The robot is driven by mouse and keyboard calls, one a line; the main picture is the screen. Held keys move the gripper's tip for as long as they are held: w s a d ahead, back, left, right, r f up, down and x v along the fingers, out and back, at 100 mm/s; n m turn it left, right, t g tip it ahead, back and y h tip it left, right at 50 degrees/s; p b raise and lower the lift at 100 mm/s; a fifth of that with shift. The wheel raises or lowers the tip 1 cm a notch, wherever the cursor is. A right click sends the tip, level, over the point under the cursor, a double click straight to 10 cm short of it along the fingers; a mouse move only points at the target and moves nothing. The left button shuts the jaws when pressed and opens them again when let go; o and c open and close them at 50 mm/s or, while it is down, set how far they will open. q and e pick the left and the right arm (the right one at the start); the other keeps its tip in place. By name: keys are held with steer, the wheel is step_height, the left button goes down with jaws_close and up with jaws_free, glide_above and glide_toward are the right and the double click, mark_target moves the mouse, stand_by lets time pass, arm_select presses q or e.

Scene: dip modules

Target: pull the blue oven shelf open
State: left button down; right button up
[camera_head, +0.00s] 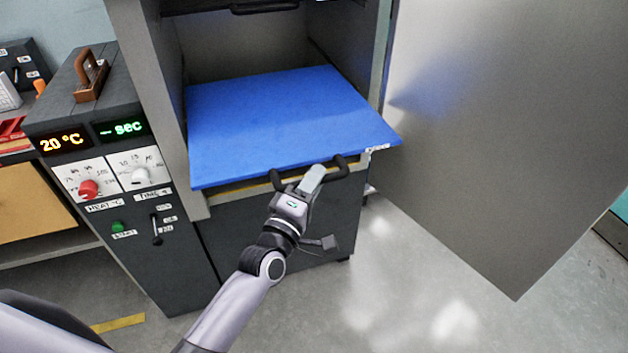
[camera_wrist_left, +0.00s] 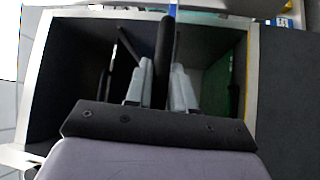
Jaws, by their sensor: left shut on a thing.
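The blue oven shelf (camera_head: 280,115) is a flat blue board inside the grey oven. Its front edge sticks out a little past the oven's front frame. A black bar handle (camera_head: 342,166) runs along the shelf's front edge. My left gripper (camera_head: 313,179) is shut on this handle, near its middle. In the left wrist view the dark handle bar (camera_wrist_left: 165,45) stands between the two grey fingers (camera_wrist_left: 160,85), and the blue shelf shows only as a thin strip. My right gripper is in neither view.
The oven door (camera_head: 490,130) stands wide open on the right. A control panel (camera_head: 120,175) with a red knob, a white knob and lit displays stands left of the oven. A wooden-handled item (camera_head: 91,76) sits on top of it. The floor (camera_head: 400,290) in front is clear.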

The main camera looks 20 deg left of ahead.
arm_select(q)
steer(key=c, duration=1.1)
jaws_free()
steer(key=shift+v, duration=3.6)
steer(key=s+a+f+m+g, duration=0.1)
steer(key=s+f+m+g, duration=0.2)
steer(key=s+f+m, duration=0.2)
steer(key=s+a+f+m+g+y, duration=0.1)
steer(key=s+a+f+m+g, duration=0.1)
steer(key=s+f+m, duration=0.4)
steer(key=s+a+f+m+g, duration=0.2)
steer(key=s+f+m+g, duration=0.1)
steer(key=s+f+m, duration=0.2)
steer(key=shift+s+a+f+g+y+p, duration=0.15)
steer(key=shift+s+f+g+y+p, duration=0.1)
steer(key=shift+s, duration=0.4)
steer(key=shift+s+a+f+g+y+p, duration=0.15)
steer(key=shift+s+f, duration=0.15)
steer(key=shift+s, duration=0.3)
